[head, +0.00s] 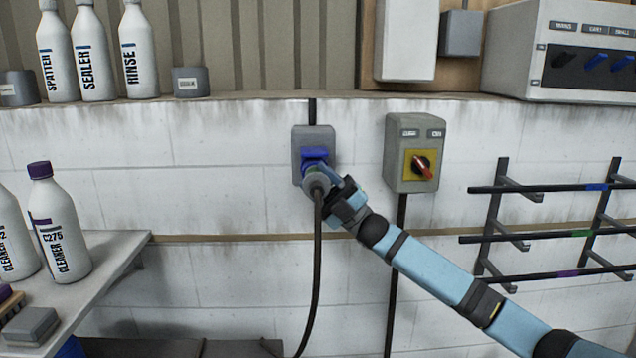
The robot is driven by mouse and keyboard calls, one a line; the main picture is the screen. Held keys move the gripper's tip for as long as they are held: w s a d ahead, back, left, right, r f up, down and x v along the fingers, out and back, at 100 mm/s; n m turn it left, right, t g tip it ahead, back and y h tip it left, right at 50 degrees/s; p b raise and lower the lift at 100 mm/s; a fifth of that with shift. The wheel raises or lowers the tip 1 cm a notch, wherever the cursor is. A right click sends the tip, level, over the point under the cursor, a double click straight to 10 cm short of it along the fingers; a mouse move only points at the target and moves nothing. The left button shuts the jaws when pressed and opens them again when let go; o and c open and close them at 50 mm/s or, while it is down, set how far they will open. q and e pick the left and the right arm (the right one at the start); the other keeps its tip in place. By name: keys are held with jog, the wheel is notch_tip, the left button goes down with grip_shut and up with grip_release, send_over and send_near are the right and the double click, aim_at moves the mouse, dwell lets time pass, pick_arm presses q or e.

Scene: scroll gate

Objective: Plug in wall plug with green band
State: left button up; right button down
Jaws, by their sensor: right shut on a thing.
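The wall plug (315,184) is grey with a trace of green band beside my gripper, and a dark cable hangs down from it. My right gripper (327,181) is shut on the plug, right at the wall socket. The socket (299,140) is a grey box with a raised blue lid (315,154). The plug is in front of the lower part of the socket; how deep it sits is hidden by the plug and the gripper. My left gripper is not in view.
A grey switch box (402,180) with a red knob on a yellow plate is right of the socket. A black rack (494,220) stands further right. A shelf (112,262) with cleaner bottles is at left. Bottles line the ledge above.

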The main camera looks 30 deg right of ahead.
jog(key=shift+s+b, duration=0.1)
jog(key=shift+b, duration=0.3)
dwell(0.7)
jog(key=shift+w, duration=0.2)
dwell(0.5)
jog(key=shift+c, duration=2.4)
grip_release()
jog(key=o, duration=0.5)
jog(key=shift+f, duration=0.1)
